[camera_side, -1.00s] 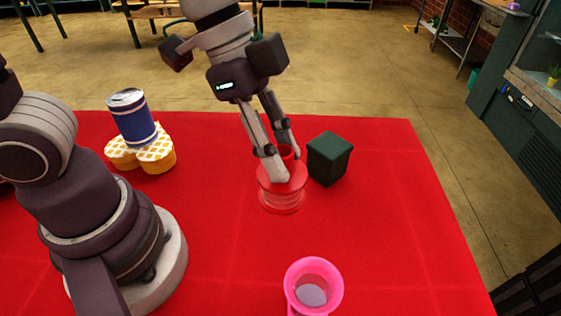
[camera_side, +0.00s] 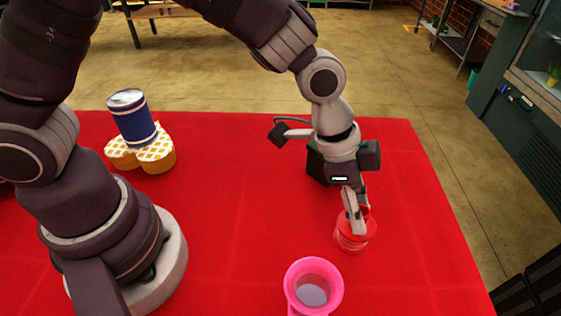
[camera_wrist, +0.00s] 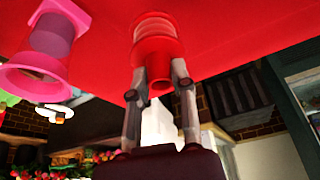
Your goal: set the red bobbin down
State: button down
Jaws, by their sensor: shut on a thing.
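The red bobbin (camera_side: 352,243) is upright or nearly so at the right of the red table, in the side view. My gripper (camera_side: 356,226) points down and is shut on its upper part. In the wrist view the bobbin (camera_wrist: 155,45) sits between the two fingertips of my gripper (camera_wrist: 159,80), with its far end against the red background of the cloth. I cannot tell whether its base touches the table, as red lies on red.
A pink cup-like vessel (camera_side: 291,278) stands left and in front of the bobbin. The mid-table is clear.

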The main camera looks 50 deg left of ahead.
jog(key=shift+w+d+f, duration=0.9)
jog(key=shift+w+f, duration=0.1)
jog(key=shift+w, duration=0.2)
jog(key=shift+w+d+f, duration=0.9)
jog(key=shift+w+f, duration=0.1)
jog(key=shift+w, duration=0.15)
jog(key=shift+f, duration=0.1)
jog(key=c, duration=0.9)
grip_release()
jog(key=shift+c, duration=0.2)
